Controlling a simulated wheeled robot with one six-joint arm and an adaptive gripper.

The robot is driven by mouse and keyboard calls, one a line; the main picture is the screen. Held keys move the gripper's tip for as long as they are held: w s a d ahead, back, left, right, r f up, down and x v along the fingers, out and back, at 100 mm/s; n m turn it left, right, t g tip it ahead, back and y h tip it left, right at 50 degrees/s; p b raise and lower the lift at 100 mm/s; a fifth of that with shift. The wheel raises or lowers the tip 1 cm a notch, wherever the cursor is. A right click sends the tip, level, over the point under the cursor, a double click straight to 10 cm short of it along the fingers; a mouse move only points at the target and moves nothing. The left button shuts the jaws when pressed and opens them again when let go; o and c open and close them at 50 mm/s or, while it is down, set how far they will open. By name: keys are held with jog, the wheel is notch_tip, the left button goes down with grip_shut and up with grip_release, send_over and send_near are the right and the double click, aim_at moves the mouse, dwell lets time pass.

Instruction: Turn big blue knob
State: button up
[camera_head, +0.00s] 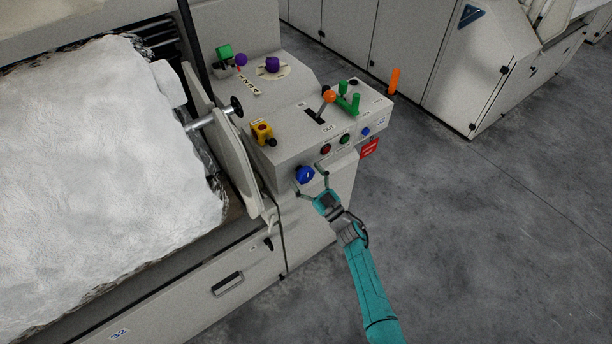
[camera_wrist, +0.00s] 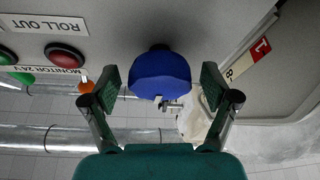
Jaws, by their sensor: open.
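The big blue knob (camera_head: 305,174) sits on the front face of the grey control box, at its lower left. My gripper (camera_head: 312,184) is in front of that face, at the knob. In the wrist view the blue knob (camera_wrist: 160,76) is between the two open fingers of my gripper (camera_wrist: 161,88). A gap shows on each side, so neither finger appears to touch it. A small white mark shows on the knob's lower edge.
The control box (camera_head: 290,150) also carries red (camera_head: 326,149) and green (camera_head: 344,139) buttons, a small blue knob (camera_head: 365,131), a yellow switch (camera_head: 262,131) and an orange-topped lever (camera_head: 329,96). White fibre (camera_head: 100,150) lies at left. Open floor (camera_head: 480,240) is at right.

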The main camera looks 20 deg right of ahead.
jog(key=c, duration=1.2)
jog(key=shift+o, duration=0.2)
jog(key=shift+n, duration=0.6)
jog(key=n+g+y, duration=0.1)
jog(key=n, duration=0.1)
jog(key=n+g+y, duration=0.1)
jog(key=n, duration=0.2)
jog(key=shift+n+g+y, duration=0.4)
jog(key=shift+n+g, duration=0.15)
jog(key=shift+n, duration=0.85)
jog(key=shift+n+g+y, duration=0.4)
jog(key=shift+n+g, duration=0.15)
jog(key=shift+n, duration=0.85)
